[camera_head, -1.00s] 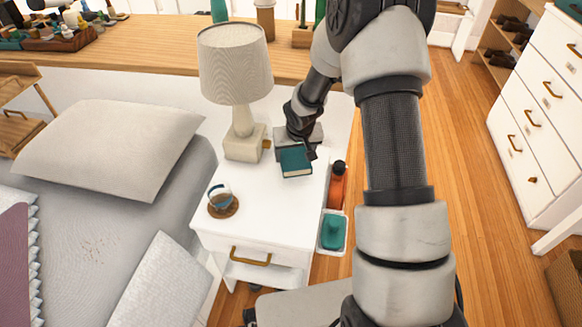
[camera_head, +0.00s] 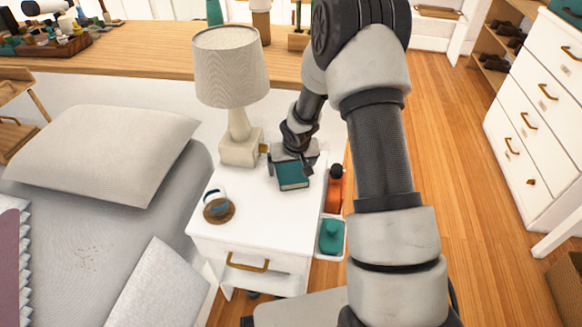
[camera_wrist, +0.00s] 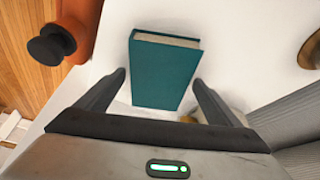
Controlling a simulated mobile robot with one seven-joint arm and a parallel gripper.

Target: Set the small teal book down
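The small teal book (camera_head: 293,176) lies flat on the white nightstand (camera_head: 262,215), toward its back right, just right of the lamp. My gripper (camera_head: 290,162) is directly over the book's far part. In the wrist view the book (camera_wrist: 162,75) lies between my two spread fingertips (camera_wrist: 158,80), with a narrow gap on the left side and little or none on the right. The gripper looks open. The book's near end in that view runs toward the gripper's body.
A table lamp (camera_head: 238,140) stands close left of the gripper. A cup on a brown coaster (camera_head: 219,211) sits at the nightstand's front left. An orange bottle (camera_head: 334,192) and a teal item (camera_head: 331,236) are beside its right edge. The nightstand's front middle is clear.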

